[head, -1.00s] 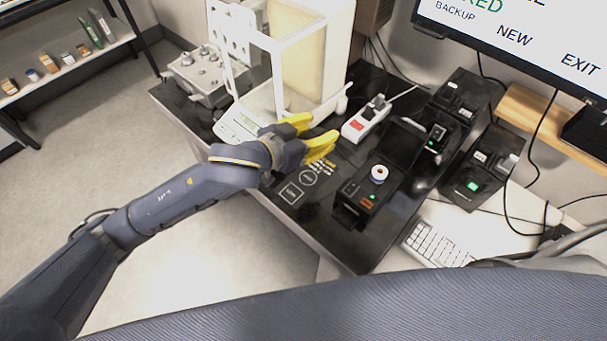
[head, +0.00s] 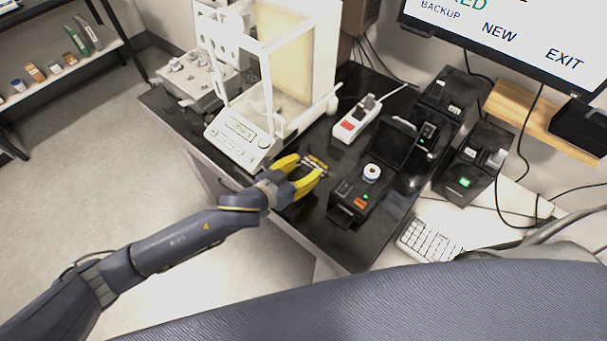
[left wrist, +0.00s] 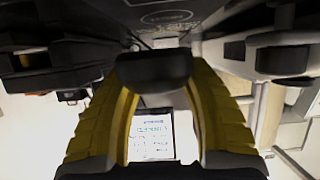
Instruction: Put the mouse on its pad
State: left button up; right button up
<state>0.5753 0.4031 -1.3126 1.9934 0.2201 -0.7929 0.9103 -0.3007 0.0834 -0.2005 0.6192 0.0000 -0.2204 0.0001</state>
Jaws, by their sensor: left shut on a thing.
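My left gripper (head: 305,178) has yellow fingers and is low over the black tabletop, left of the label printer. It is shut on a dark rounded thing, which I take for the mouse (left wrist: 153,68); it shows between the fingers in the left wrist view. In the head view the fingers and wrist hide most of it. Pale printed marks on a dark surface show beyond it in the left wrist view. I cannot make out the pad's outline clearly. My right gripper is not in view.
A balance with a glass draft shield (head: 240,138) stands behind the gripper. A black label printer (head: 352,205) is close on the right, with a power strip (head: 356,118) behind. A white keyboard (head: 428,241) lies front right. The black table's (head: 165,112) left edge borders open floor.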

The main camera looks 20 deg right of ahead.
pick_arm(q)
notch_tip(320, 180, down, 3)
jog(key=shift+r, duration=0.2)
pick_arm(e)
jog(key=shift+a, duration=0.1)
pick_arm(q)
jog(key=shift+f, duration=0.15)
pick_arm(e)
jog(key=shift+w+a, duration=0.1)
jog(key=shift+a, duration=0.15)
pick_arm(q)
jog(key=o, duration=1.2)
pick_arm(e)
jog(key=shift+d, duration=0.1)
pick_arm(q)
jog(key=shift+a, duration=0.1)
jog(key=v, duration=1.1)
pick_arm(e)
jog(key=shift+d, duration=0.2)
pick_arm(q)
jog(key=shift+s+a+r, duration=0.25)
jog(key=shift+s+r, duration=0.05)
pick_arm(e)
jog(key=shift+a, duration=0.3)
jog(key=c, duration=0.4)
